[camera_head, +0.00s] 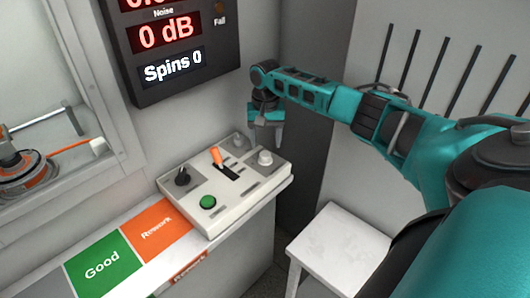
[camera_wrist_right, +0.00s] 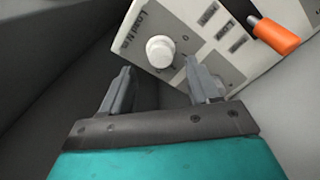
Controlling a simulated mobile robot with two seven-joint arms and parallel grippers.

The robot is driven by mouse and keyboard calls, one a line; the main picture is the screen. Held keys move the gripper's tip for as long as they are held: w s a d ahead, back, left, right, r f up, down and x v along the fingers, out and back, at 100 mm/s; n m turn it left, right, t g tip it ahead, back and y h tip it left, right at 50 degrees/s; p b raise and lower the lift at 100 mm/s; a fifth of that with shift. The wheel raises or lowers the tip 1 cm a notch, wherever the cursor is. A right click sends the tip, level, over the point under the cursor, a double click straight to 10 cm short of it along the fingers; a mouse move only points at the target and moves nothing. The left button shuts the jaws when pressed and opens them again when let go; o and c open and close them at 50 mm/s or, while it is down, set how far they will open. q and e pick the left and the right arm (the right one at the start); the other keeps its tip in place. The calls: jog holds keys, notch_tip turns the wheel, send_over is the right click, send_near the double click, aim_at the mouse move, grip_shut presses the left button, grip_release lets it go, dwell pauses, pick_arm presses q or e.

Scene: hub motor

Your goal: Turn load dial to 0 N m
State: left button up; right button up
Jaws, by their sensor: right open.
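The load dial is a white round knob (camera_head: 265,158) at the back right corner of the light grey control box (camera_head: 225,227). In the right wrist view the white knob (camera_wrist_right: 160,51) sits beside the print "Load Nm", with a "0" mark near it. Its pointer setting is too small to read. My right gripper (camera_head: 265,128) points down, open and empty, above and just behind the dial. In the right wrist view the knob shows beyond and between the open fingertips (camera_wrist_right: 158,70), apart from them. My left gripper is not in view.
The box also has an orange lever (camera_head: 216,156), a black knob (camera_head: 182,176) and a green button (camera_head: 208,202). A dark display (camera_head: 170,60) hangs above. Green "Good" (camera_head: 100,263) and orange "Rework" areas lie left. A white stool (camera_head: 345,245) stands right.

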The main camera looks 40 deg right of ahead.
aim_at(266, 154)
notch_tip(266, 154, down, 4)
jog(key=shift+f+b, duration=0.3)
jog(key=shift+f, duration=0.05)
